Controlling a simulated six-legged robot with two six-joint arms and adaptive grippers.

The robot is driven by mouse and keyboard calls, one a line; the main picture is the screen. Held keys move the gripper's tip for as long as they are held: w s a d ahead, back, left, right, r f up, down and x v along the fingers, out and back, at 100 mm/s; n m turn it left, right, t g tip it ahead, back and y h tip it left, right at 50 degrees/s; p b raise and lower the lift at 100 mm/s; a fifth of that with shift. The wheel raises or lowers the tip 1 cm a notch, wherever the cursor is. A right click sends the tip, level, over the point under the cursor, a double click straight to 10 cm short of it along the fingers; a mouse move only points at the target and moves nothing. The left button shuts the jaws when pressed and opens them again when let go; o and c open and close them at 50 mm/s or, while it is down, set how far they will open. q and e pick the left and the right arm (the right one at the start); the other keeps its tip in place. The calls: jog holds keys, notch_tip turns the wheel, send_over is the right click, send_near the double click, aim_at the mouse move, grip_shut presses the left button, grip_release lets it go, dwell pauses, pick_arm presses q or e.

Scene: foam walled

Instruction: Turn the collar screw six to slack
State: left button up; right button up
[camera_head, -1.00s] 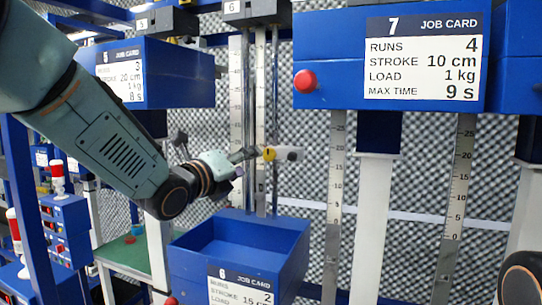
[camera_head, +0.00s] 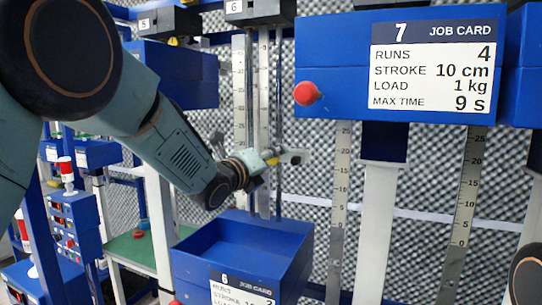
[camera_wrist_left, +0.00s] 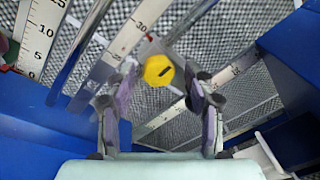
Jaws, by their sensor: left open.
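The collar screw is a yellow hexagonal head (camera_wrist_left: 158,70) with a dark slot, seen in the left wrist view. In the head view its yellow edge (camera_head: 272,160) shows beside the grey collar (camera_head: 294,157) on the upright rods of station 6, above the blue box (camera_head: 297,250) with job card 6. My left gripper (camera_wrist_left: 157,88) is open, with one finger on each side of the screw head in the picture. Gaps show between fingers and screw; contact is not visible. In the head view the left gripper (camera_head: 262,164) is at the collar, partly hidden by its wrist. My right gripper is out of view.
The blue station 7 housing (camera_head: 335,60) with a red button (camera_head: 307,93) hangs at upper right. Ruled metal scales (camera_head: 339,200) stand right of the collar. The station 5 blue housing (camera_head: 190,80) is behind my left arm.

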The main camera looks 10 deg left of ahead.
pick_arm(q)
jog(key=shift+w+d, duration=0.15)
jog(key=shift+a, duration=0.45)
jog(key=shift+c, duration=0.7)
jog(key=shift+d, duration=0.35)
jog(key=c, duration=0.6)
jog(key=shift+a, duration=0.15)
grip_shut()
